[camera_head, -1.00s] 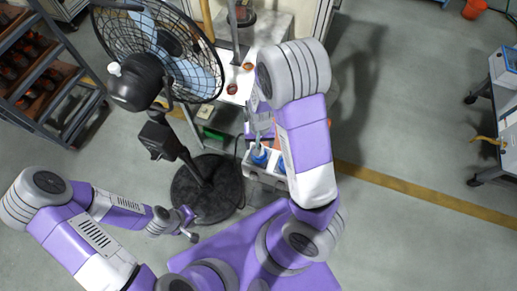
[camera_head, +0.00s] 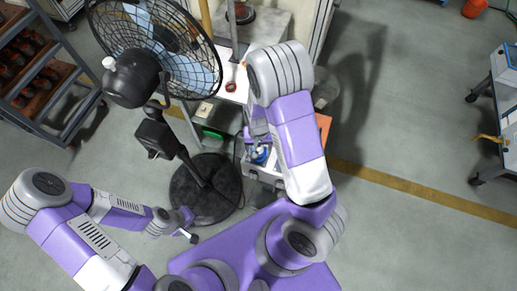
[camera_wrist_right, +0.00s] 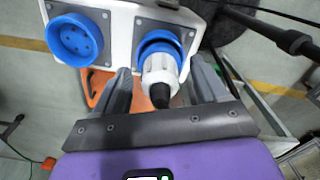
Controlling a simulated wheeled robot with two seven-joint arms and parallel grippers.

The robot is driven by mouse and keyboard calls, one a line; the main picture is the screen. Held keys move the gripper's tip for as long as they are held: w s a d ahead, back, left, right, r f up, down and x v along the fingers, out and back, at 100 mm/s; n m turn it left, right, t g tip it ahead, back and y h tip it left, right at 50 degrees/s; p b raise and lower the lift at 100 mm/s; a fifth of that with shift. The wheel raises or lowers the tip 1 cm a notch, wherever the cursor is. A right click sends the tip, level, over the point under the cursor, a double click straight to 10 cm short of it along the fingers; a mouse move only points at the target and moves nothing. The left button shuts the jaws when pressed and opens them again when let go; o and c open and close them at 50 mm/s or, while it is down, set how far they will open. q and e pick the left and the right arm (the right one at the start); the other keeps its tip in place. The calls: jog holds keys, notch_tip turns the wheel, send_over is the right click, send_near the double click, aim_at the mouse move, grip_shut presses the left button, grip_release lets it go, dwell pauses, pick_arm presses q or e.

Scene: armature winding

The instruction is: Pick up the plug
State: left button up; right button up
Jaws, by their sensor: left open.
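The plug (camera_wrist_right: 161,80), white and blue with a black tip, sits in the right-hand blue socket of a white socket box (camera_wrist_right: 122,20) in the right wrist view. My right gripper (camera_wrist_right: 160,88) is open, with one finger on each side of the plug and a visible gap to each. In the head view a blue part shows at the socket box (camera_head: 252,172) beside my right arm, which hides most of the right gripper. My left gripper (camera_head: 187,226) is open and empty, low over the floor near the fan base.
The left blue socket (camera_wrist_right: 75,40) is empty. A black standing fan (camera_head: 160,60) with a round base (camera_head: 205,190) stands left of the socket box. A workbench (camera_head: 265,35) is behind my right arm.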

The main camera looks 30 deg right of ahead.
jog(key=c, duration=1.2)
